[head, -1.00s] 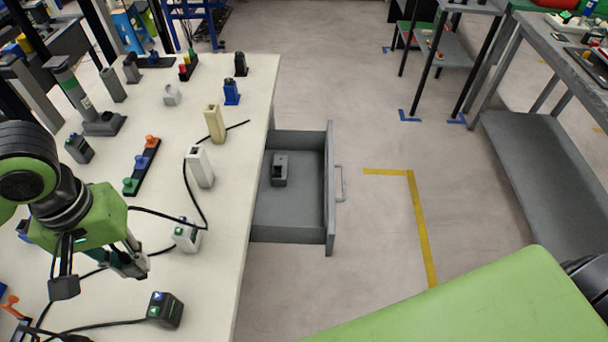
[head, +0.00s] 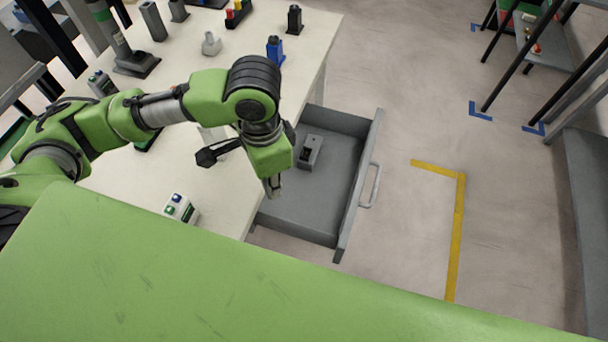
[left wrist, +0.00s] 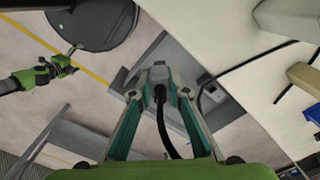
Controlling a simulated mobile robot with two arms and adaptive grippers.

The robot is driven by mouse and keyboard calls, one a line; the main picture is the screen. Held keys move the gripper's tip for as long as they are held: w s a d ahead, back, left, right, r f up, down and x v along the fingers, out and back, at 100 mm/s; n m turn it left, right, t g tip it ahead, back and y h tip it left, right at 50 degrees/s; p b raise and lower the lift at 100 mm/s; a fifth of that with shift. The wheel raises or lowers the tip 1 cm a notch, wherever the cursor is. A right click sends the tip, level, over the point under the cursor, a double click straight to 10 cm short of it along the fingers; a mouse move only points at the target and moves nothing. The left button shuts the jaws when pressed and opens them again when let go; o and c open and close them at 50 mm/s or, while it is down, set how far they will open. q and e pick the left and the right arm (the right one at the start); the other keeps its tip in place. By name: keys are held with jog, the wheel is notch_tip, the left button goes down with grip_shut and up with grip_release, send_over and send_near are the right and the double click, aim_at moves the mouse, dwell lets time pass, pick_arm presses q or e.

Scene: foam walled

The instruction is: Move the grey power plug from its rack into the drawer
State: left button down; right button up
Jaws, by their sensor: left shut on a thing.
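The grey drawer (head: 353,195) is pulled out from the white table's right side. A grey block with a dark recess (head: 310,152) lies inside it, toward the back. My left gripper (head: 273,188) points down over the drawer's table-side edge. In the left wrist view its fingers (left wrist: 158,90) are shut on the grey power plug (left wrist: 158,74), with a black cable (left wrist: 163,125) trailing from it. In the head view the plug is mostly hidden by the gripper. What seems to be my right gripper (left wrist: 62,67) shows small at the left of the left wrist view; its jaws are unclear.
On the white table (head: 200,178) stand a white box with blue and green buttons (head: 181,208), a blue connector (head: 275,50) and a black one (head: 294,18). The drawer handle (head: 373,186) juts right. Floor right of the drawer is clear, with yellow tape (head: 458,220).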

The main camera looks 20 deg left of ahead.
pick_arm(q)
jog(key=s+d+f+m+b, duration=0.2)
jog(key=s+d+f+m, duration=0.15)
jog(key=f+m, duration=0.6)
jog(key=shift+n, duration=0.25)
jog(key=w+a+f, duration=0.1)
jog(key=w+f, duration=0.2)
jog(key=w, duration=0.1)
jog(key=w+a+f, duration=0.1)
jog(key=w+f, duration=0.1)
jog(key=w, duration=0.2)
jog(key=w+a+f, duration=0.1)
jog(key=w+f, duration=0.2)
jog(key=w, duration=0.1)
jog(key=shift+w+f+b, duration=0.1)
jog(key=shift+f+b, duration=0.25)
jog(key=shift+b, duration=0.05)
jog(key=shift+w+f, duration=0.6)
jog(key=shift+f, duration=0.15)
jog(key=shift+a+f, duration=0.1)
jog(key=shift+f, duration=1.35)
pick_arm(e)
jog(key=shift+s+a+f, duration=0.1)
jog(key=shift+s+f, duration=0.4)
jog(key=shift+f, duration=0.35)
jog(key=shift+s+a+f, duration=0.1)
jog(key=shift+s+f, duration=0.4)
jog(key=shift+f, duration=0.35)
pick_arm(q)
jog(key=shift+f, duration=0.1)
